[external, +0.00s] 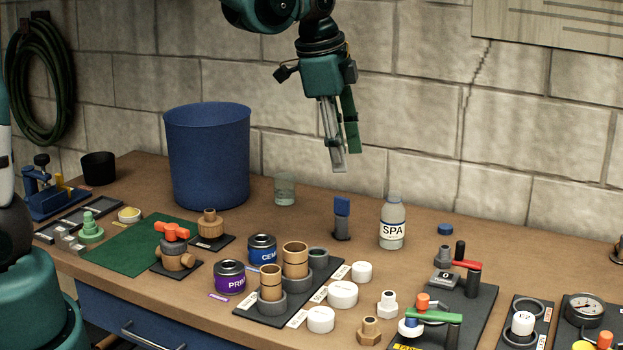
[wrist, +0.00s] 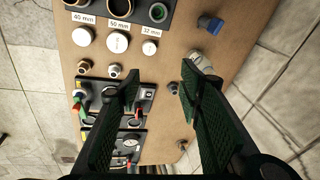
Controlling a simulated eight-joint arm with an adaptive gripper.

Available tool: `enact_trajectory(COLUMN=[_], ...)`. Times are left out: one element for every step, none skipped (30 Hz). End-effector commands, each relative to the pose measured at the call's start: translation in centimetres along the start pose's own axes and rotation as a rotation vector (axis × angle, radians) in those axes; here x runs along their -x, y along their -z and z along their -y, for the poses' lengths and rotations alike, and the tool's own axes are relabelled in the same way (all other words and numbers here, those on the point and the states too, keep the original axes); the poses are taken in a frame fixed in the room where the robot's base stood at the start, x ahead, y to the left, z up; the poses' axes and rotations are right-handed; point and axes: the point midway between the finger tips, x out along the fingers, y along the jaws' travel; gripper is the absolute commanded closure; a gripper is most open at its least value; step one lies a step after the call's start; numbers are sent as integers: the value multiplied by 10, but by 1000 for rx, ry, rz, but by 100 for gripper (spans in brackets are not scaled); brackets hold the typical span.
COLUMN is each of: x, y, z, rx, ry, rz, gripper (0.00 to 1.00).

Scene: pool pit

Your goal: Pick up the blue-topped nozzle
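The blue-topped nozzle (external: 341,220) stands upright on the brown bench, with a blue head on a dark grey body and base. In the wrist view the nozzle (wrist: 209,23) is near the top, to the right of the white caps and beyond my right finger's tip. My gripper (external: 344,158) hangs in the air above and behind the bench items, pointing down, well above the nozzle. In the wrist view my gripper (wrist: 160,75) has its two green-padded fingers spread apart with nothing between them.
The SPA bottle (external: 392,226) stands close to the nozzle's right, and a clear cup (external: 285,190) and a blue bin (external: 208,157) are to its left. A blue cap (external: 445,229) lies further right. Fittings and valve boards (external: 478,308) fill the front. The block wall is behind.

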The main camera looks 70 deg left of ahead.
Motion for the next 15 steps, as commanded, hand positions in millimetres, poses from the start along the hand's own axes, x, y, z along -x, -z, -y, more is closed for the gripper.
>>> enact_trajectory(x=[-7, -12, -17, -21, -25, -31, -36, -40, -46, -50, -55, -61, -66, -71, -77], y=[0, 0, -1, -1, -2, -3, -4, -5, -6, -6, -7, -9, -10, -12, -13], z=[9, 14, 19, 23, 28, 33, 38, 41, 47, 51, 55, 60, 64, 68, 73], rx=[-11, -21, -32, -42, -50, -62, -70, -80, -92, -101, -110, -121, -130, -139, -151], ry=[-6, -9, -15, -19, -24, -29, -33, -38, -44, -49, -53, -59, -64, -70, -76], rz=[8, 12, 18, 22, 27, 32, 36, 40, 46, 50, 53, 58, 62, 66, 70], gripper=[63, 63, 63, 63, 63, 63, 63, 63, 63, 63, 63, 63, 63, 63, 63])
